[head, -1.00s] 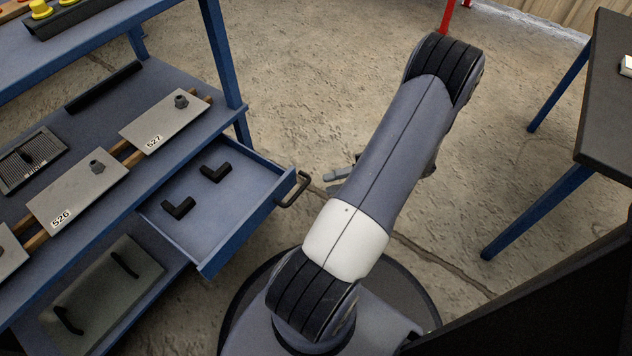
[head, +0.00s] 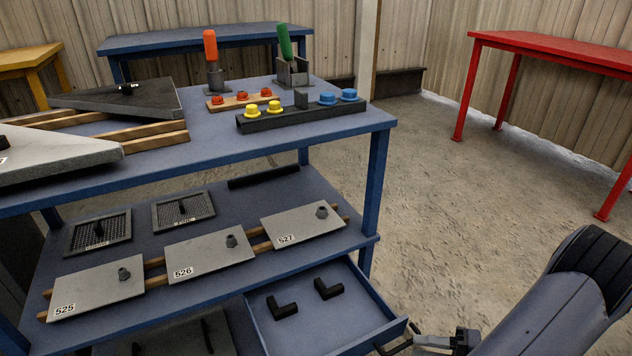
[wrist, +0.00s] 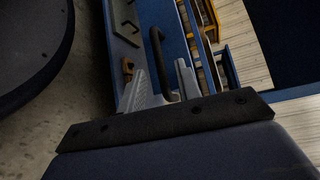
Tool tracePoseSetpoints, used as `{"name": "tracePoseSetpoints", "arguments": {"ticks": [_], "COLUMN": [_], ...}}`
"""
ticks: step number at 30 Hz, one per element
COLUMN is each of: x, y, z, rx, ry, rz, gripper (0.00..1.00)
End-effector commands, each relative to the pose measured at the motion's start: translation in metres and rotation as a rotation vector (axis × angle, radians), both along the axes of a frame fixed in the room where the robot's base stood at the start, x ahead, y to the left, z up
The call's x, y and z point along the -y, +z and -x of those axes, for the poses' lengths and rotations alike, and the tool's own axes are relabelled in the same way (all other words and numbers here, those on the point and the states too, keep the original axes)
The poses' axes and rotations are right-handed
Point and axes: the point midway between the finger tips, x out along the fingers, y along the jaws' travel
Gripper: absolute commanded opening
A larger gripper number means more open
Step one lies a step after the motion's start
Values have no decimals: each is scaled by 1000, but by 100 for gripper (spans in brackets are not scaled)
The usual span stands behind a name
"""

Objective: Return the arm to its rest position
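My arm (head: 565,300) reaches in at the lower right of the head view. My gripper (head: 425,341) is partly cut off by the bottom edge there, close to the right of the drawer handle (head: 393,346). In the wrist view my gripper (wrist: 164,88) shows two grey fingers spread apart. The dark curved handle (wrist: 158,58) appears between and beyond them; I cannot tell whether they touch it. Nothing else is seen between the fingers.
The blue drawer (head: 345,318) stands open with two black angle pieces inside. The blue bench (head: 340,130) above holds plates, buttons and two upright tools. Plates 525, 526 and 527 lie on the lower shelf (head: 200,290). A red table (head: 560,50) stands right; floor between is clear.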

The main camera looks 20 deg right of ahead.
Motion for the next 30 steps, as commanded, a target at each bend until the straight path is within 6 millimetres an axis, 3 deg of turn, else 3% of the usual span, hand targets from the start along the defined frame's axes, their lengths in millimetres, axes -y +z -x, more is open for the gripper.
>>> {"name": "tracePoseSetpoints", "arguments": {"ticks": [10,30], "x": [-34,-38], "y": [-8,-4], "z": [-31,-34], "rx": [0,-18], "ry": [1,16], "rz": [1,15], "gripper": [33,33]}}
